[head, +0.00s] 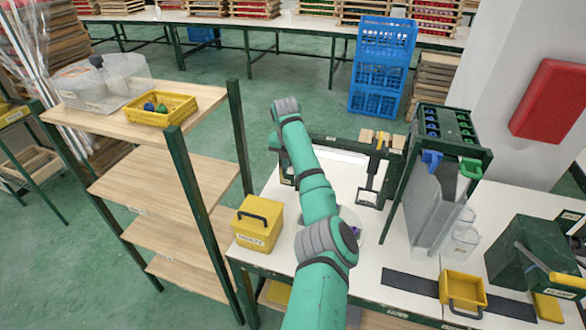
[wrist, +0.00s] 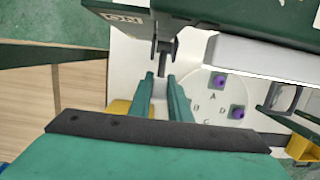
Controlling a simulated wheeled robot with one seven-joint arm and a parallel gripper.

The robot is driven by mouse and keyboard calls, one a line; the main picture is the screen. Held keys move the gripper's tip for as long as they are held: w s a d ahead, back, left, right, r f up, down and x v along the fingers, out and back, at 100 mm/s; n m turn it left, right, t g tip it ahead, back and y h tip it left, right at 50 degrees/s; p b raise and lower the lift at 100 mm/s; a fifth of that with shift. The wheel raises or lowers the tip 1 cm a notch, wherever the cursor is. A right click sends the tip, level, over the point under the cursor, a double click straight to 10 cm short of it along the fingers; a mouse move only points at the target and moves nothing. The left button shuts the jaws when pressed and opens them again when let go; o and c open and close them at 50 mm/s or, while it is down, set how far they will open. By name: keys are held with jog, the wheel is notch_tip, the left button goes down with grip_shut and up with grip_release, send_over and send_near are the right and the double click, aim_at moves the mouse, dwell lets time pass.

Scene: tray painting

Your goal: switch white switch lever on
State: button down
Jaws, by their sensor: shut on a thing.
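In the wrist view, my gripper (wrist: 166,92) is shut on a pale switch lever (wrist: 160,88) between its two green fingers. The lever meets a dark bracket (wrist: 165,47) on a dark green switch box (wrist: 185,12). An upside-down ON label (wrist: 124,17) shows on the box beside the bracket. How far the lever is tilted is hard to tell. In the head view, my arm hides the gripper and the lever.
A white lettered disc (wrist: 203,104) with purple pieces lies right of my fingers. A yellow box (head: 257,222) stands on the table left of my arm. A green rack (head: 480,152) with a clear chute stands to the right. Wooden shelves (head: 165,180) stand at left.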

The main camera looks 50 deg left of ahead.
jog(key=c, duration=1.6)
grip_release()
jog(key=shift+c, duration=0.2)
jog(key=v, duration=1)
jog(key=shift+r, duration=0.4)
